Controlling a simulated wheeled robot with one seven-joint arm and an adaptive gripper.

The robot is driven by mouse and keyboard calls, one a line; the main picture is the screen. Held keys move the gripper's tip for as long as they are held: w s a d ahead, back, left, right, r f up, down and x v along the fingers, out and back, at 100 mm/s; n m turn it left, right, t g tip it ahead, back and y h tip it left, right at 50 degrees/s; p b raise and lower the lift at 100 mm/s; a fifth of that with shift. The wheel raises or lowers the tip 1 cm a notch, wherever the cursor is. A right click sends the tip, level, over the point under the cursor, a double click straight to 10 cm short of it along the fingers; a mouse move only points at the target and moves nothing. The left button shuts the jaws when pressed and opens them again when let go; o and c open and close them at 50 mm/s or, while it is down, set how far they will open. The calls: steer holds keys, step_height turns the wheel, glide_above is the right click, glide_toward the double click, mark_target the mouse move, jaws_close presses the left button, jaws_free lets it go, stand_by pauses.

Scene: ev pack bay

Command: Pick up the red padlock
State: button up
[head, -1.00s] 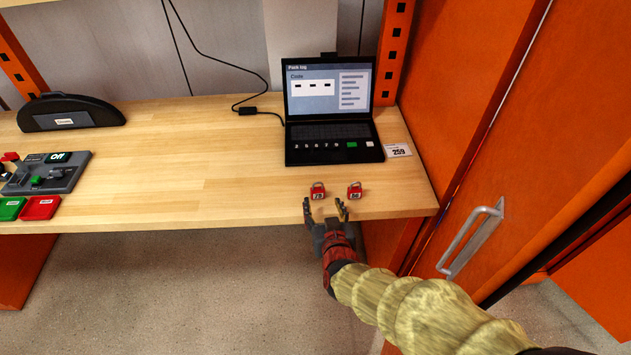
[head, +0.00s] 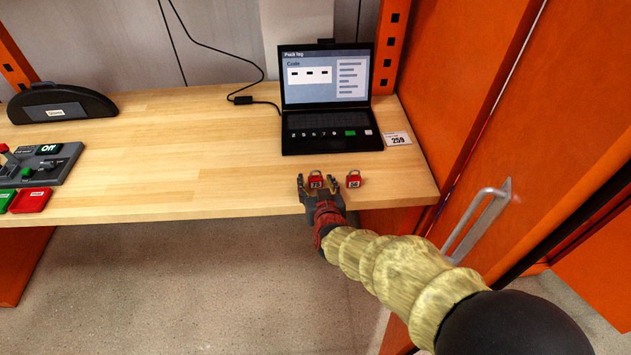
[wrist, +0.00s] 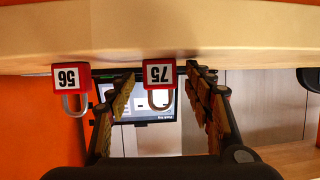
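Two red padlocks with white number labels stand near the front edge of the bench. The left one in the head view (head: 316,179), labelled 75 in the wrist view (wrist: 158,73), lies between the spread fingers of my gripper (head: 316,184). The right one (head: 353,180), labelled 56 in the wrist view (wrist: 71,76), is outside the fingers. My gripper is open in the wrist view (wrist: 161,78), with a visible gap on both sides of the 75 padlock. The wrist picture appears upside down, with shackles pointing down.
A laptop (head: 328,138) with a code screen stands behind the padlocks, a 259 label (head: 397,139) beside it. A control box (head: 47,163) and green and red trays (head: 30,200) are far left. An orange cabinet with a handle (head: 478,222) is right. The middle bench is clear.

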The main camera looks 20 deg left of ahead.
steer(key=shift+c, duration=1.2)
steer(key=c, duration=0.9)
steer(key=shift+r, duration=0.1)
